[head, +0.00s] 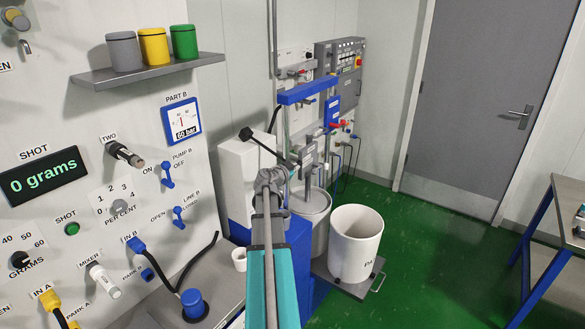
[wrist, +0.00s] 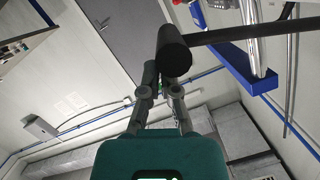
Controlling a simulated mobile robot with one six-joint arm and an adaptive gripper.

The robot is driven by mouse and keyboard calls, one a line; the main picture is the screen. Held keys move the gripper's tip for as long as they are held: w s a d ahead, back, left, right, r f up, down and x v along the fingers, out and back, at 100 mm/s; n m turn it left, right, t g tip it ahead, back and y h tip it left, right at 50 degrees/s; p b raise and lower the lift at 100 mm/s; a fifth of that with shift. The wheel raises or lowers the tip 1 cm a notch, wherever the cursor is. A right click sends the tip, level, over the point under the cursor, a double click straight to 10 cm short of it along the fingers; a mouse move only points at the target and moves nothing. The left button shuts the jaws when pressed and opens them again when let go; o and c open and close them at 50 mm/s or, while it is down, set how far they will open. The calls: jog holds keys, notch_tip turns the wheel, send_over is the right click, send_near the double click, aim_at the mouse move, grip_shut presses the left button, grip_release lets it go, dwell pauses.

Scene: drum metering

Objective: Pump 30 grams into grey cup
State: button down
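The grey cup (head: 123,52) stands at the left end of the wall shelf. The shot display (head: 45,176) reads 0 grams. The grams dial (head: 20,259) is a black knob; its setting is unclear. Below the display is a green shot button (head: 72,229). The mixer (head: 104,281) is a white nozzle on the panel. My gripper (head: 272,178) is beside a black lever (head: 262,145) on the white and blue machine. In the wrist view, the lever's thick black end (wrist: 174,54) covers part of my fingertips (wrist: 160,85); whether they grip it is unclear.
The shelf (head: 150,72) also holds a yellow cup (head: 154,46) and a green cup (head: 184,41). The gauge (head: 182,121) is marked 60 bar. A white bucket (head: 355,245) stands right of my arm. A blue-legged table (head: 562,235) is far right. Green floor between is clear.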

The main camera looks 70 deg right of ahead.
jog(key=s+r+p+v, duration=0.1)
jog(key=p+v, duration=0.1)
jog(key=v, duration=0.8)
jog(key=shift+w+a, duration=0.1)
jog(key=shift+w, duration=0.05)
dwell(1.1)
jog(key=w+a+f+n+t+y+b, duration=0.1)
jog(key=w+a+f+n+y, duration=0.25)
jog(key=w+a, duration=0.4)
jog(key=w+a+f+n+t+y, duration=0.1)
jog(key=w+a+f+n+y, duration=0.25)
jog(key=a, duration=0.75)
jog(key=w+a+f+n+t+y+b, duration=0.1)
jog(key=w+a+f+n, duration=0.2)
jog(key=w+a+f, duration=0.5)
jog(key=a+f+n+y+b, duration=0.1)
jog(key=a+n, duration=0.6)
jog(key=a, duration=1.1)
jog(key=s+a+f+n+g+y+b, duration=0.1)
jog(key=a+f+n+y, duration=0.2)
jog(key=a, duration=1.6)
jog(key=shift+n+g+y, duration=0.3)
jog(key=shift+n+y, duration=1.5)
jog(key=shift+n, duration=0.3)
jog(key=shift+s, duration=0.15)
